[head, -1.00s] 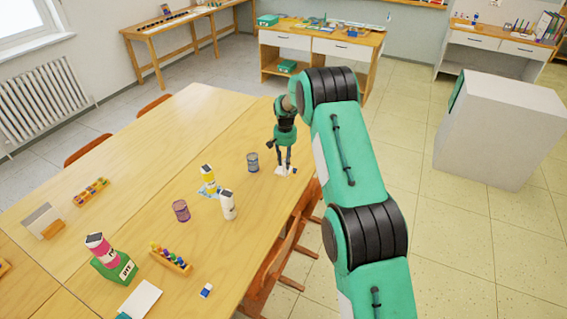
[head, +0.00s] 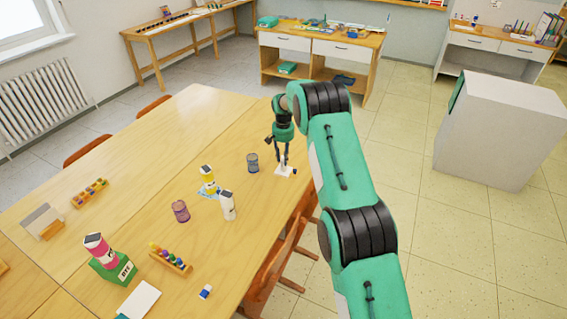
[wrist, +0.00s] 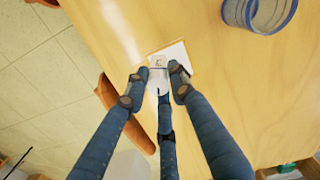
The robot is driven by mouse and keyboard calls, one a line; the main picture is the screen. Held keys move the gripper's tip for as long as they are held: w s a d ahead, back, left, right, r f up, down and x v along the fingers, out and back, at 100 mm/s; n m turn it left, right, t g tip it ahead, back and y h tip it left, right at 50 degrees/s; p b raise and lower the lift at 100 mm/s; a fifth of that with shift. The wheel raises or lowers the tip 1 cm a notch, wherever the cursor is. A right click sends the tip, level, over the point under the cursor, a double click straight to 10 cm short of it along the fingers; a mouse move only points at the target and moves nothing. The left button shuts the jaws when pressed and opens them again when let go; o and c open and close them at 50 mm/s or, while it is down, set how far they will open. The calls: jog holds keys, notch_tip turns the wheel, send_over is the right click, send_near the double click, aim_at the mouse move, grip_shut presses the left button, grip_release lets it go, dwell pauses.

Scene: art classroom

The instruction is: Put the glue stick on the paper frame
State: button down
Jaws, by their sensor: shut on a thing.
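My gripper (head: 283,160) is low over the far right part of the table. In the wrist view my gripper (wrist: 157,84) is shut on a white, labelled piece that I take to be the glue stick (wrist: 158,74). The fingers hide part of it, and I cannot tell whether it touches what is below. A flat white square with a thin brownish edge, likely the paper frame (wrist: 178,52), lies right by the fingertips. In the head view this paper frame (head: 284,172) is under my gripper, near the table's right edge.
A grey mesh cup (head: 252,162) stands just left of my gripper. Farther left are a purple cup (head: 181,211), a white bottle (head: 228,207) and a yellow bottle (head: 208,181). A paint rack (head: 171,259) and a green box (head: 115,268) stand nearer. Chairs (head: 278,258) line the right edge.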

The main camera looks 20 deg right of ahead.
jog(key=shift+f, duration=1.4)
jog(key=shift+f+b, duration=0.1)
jog(key=shift+b, duration=0.2)
jog(key=c, duration=1.5)
grip_release()
jog(key=shift+o, duration=0.2)
notch_tip(320, 180, up, 12)
jog(key=shift+r+p, duration=0.1)
jog(key=shift+p, duration=1.05)
jog(key=shift+r, duration=0.1)
